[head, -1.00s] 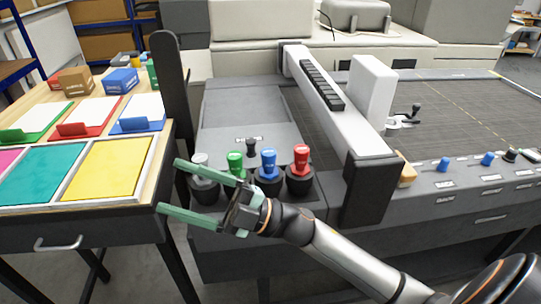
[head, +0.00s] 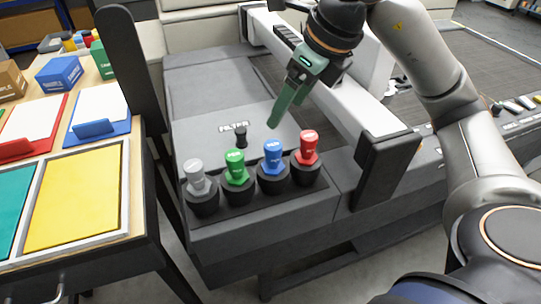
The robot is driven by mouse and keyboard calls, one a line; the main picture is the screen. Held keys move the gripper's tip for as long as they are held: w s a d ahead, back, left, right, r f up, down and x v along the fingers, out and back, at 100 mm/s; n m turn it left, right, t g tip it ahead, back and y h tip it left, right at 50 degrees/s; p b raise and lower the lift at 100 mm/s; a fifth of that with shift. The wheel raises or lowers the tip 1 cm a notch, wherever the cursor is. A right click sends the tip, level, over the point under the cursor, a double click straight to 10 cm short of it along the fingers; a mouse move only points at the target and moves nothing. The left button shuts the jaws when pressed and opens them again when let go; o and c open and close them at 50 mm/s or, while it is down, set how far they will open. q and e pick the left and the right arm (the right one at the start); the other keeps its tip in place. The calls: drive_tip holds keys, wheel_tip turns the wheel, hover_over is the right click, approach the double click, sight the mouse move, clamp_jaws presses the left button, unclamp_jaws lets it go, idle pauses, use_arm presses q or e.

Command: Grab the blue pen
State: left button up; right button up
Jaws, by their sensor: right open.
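The blue pen (head: 273,157) stands upright in a black holder on the front ledge of the grey machine. It is third from the left in a row, between the green pen (head: 235,165) and the red pen (head: 308,148). A grey pen (head: 194,174) stands at the left end. My right gripper (head: 283,106) is above and just behind the blue pen, with its green fingers pointing down. It is open and empty, apart from the pens. The fingers partly overlap in this view. My left gripper is not in view.
A small black knob (head: 240,135) stands behind the green pen. A dark upright post (head: 385,165) of the white machine arm is right of the red pen. At left, a table holds a yellow panel (head: 77,197) and a blue clipboard (head: 97,118).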

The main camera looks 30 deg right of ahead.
sight(273, 145)
drive_tip(key=x, duration=0.7)
drive_tip(key=shift+s, duration=0.25)
drive_tip(key=shift+s+x, duration=0.2)
drive_tip(key=shift+x, duration=1.1)
drive_tip(key=shift+s+x, duration=0.15)
drive_tip(key=shift+x, duration=1.1)
drive_tip(key=shift+d+f, duration=0.15)
drive_tip(key=shift+f, duration=0.05)
drive_tip(key=shift+c, duration=0.2)
clamp_jaws()
